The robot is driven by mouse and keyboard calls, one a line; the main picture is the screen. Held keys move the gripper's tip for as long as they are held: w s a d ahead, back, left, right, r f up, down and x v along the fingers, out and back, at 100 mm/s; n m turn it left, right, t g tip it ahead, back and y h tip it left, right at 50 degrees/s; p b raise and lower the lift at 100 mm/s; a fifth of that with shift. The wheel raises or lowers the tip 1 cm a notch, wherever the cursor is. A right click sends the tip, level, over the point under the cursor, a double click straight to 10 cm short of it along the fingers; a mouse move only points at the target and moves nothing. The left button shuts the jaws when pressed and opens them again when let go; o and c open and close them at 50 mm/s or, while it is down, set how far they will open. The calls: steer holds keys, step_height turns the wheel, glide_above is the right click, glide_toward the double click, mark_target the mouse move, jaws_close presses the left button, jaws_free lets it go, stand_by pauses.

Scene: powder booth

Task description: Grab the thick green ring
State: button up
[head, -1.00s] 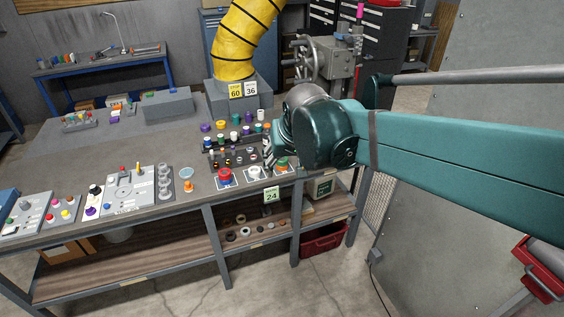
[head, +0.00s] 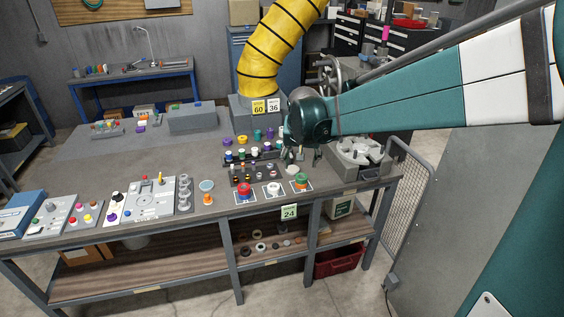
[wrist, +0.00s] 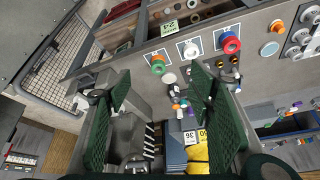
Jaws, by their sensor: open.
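A thick green ring (head: 301,177) sits in an orange-and-green stack on the rightmost of three white cards at the table's front edge. My gripper (head: 290,157) hangs behind and slightly left of the stack in the head view. The wrist view shows my gripper (wrist: 160,88) with its two dark green fingers wide apart and nothing between the tips. It is apart from the ring. Exact height above the table is hard to tell.
A white ring (head: 273,188) and a red ring (head: 244,188) stand on the neighbouring cards. A pale disc (head: 292,169) lies just behind the green ring. Racks of small coloured parts (head: 250,156) stand behind-left. A grey fixture (head: 359,157) stands close on the right.

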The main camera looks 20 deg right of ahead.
steer(key=w+d+f+m, duration=0.2)
steer(key=w+d+f, duration=0.2)
steer(key=w+f, duration=0.55)
steer(key=m+g+h, duration=0.1)
glide_toward(301, 176)
steer(key=shift+s+a+f, duration=0.1)
steer(key=shift+s+f, duration=0.05)
steer(key=shift+s, duration=0.45)
steer(key=shift+x, duration=1.2)
steer(key=shift+f, duration=0.15)
steer(key=shift+p+x, duration=0.45)
steer(key=shift+x, duration=2.05)
steer(key=c, duration=1.1)
